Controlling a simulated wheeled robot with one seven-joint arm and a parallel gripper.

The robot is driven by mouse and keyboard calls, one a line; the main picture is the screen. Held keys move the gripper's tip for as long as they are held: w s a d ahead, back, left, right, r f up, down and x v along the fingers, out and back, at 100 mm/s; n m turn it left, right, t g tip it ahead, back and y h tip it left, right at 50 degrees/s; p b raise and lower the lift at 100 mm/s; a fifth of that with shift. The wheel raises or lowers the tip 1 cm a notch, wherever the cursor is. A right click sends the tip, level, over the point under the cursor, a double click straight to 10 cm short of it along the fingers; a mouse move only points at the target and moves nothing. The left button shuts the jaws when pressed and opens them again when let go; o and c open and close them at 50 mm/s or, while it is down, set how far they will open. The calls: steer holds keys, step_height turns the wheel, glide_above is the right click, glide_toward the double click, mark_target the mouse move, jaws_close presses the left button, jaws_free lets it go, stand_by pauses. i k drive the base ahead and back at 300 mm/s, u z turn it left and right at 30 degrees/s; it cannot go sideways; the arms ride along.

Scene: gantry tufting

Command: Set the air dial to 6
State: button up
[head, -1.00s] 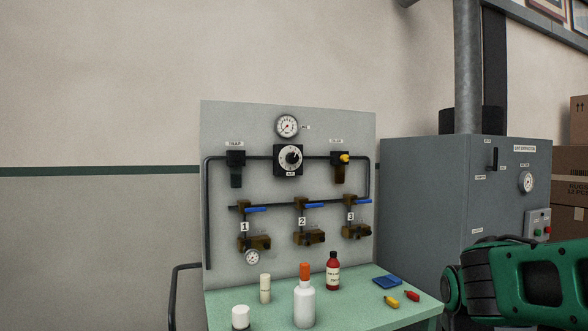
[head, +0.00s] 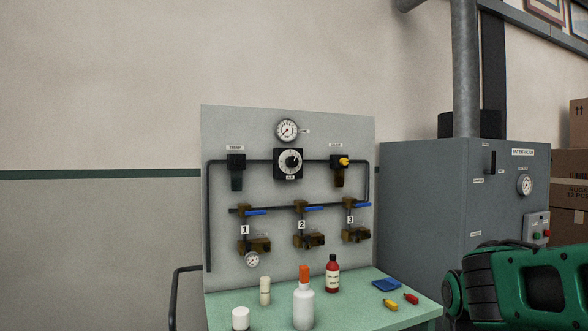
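The air dial (head: 289,162) is a round dial with a black knob on a black square plate, in the upper middle of the grey panel (head: 222,130). A label sits under it; its scale numbers are too small to read, so I cannot tell its setting. A round white gauge (head: 287,130) is just above it. My green arm shows at the lower right, well apart from the dial. My gripper is not in view.
A green table (head: 400,312) in front of the panel holds a white bottle with an orange cap (head: 304,307), a red bottle (head: 332,274), white containers and small coloured pieces. Blue-handled valves (head: 308,209) line the panel below the dial. A grey cabinet (head: 430,200) stands right.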

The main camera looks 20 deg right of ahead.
mark_target(292, 162)
steer(key=k, duration=0.95)
steer(key=u, duration=0.6)
steer(key=i, duration=1.2)
steer(key=z, duration=0.6)
steer(key=i, duration=0.75)
steer(key=z, duration=0.6)
